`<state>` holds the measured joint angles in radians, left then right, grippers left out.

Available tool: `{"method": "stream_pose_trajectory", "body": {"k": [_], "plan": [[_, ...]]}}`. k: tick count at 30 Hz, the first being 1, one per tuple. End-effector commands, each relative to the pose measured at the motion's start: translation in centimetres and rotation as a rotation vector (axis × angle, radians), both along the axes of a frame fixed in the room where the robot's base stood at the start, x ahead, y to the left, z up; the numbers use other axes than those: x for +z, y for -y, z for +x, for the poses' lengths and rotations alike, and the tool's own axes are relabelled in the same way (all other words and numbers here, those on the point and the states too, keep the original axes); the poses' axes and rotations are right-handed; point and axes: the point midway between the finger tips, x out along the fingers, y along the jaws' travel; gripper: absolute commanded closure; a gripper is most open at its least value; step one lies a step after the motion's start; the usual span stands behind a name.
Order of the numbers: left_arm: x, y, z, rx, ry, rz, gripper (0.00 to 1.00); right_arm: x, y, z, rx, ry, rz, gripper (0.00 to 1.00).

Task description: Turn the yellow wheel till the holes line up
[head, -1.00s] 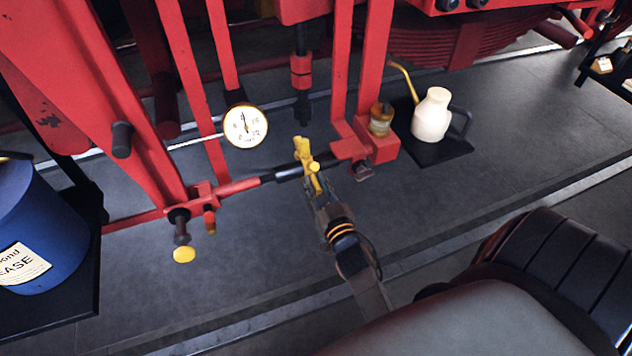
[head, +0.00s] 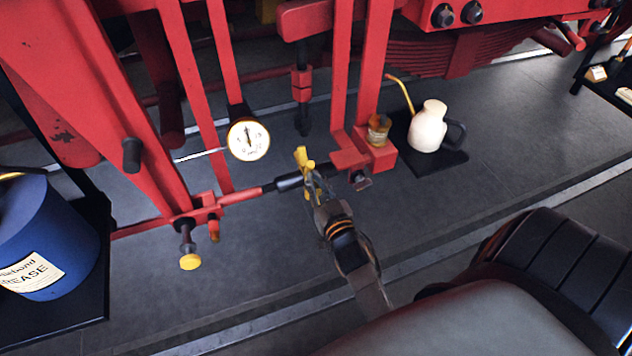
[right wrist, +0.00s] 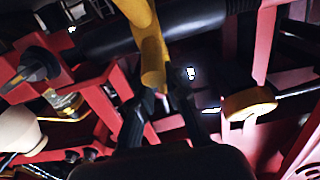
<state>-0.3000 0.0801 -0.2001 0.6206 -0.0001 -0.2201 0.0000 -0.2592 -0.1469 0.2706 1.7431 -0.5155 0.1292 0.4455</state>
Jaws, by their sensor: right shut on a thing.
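The yellow wheel (head: 302,157) shows as a small yellow piece with short arms on the dark sleeve of the red rod (head: 238,196). In the right wrist view a yellow bar of it (right wrist: 150,48) runs down between my fingers. My right gripper (head: 312,182) is shut on the yellow wheel from the front; its fingers also show in the wrist view (right wrist: 162,105). The gripper and arm cover part of the wheel. I cannot make out the holes or whether they line up. My left gripper is not in view.
A round white gauge (head: 249,140) is left of the wheel. A yellow-headed pin (head: 190,261) hangs near the rod's left end. A cream oil can (head: 428,127) stands on a black tray to the right. A blue grease drum (head: 40,235) stands at the left. Red frame bars surround the rod.

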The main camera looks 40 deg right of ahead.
Motion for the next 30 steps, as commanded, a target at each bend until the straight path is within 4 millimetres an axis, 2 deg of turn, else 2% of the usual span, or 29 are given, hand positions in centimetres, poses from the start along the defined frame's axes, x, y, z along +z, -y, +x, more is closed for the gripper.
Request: {"method": "stream_pose_trajectory", "body": {"k": [1, 6, 17, 25, 30], "plan": [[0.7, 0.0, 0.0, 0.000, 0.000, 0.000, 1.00, 0.9, 0.1, 0.3, 0.001, 0.004, -0.002, 1.00], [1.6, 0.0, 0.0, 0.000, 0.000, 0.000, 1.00, 1.8, 0.2, 0.8, 0.001, 0.003, -0.003, 1.00], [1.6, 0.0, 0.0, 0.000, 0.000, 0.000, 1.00, 1.8, 0.2, 1.0, 0.000, 0.002, -0.003, 1.00], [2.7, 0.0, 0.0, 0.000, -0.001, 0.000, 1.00, 3.0, 0.4, 1.6, 0.001, 0.004, -0.003, 1.00], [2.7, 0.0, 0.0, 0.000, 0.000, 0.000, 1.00, 3.0, 0.4, 1.8, 0.001, 0.002, -0.003, 1.00]]}}
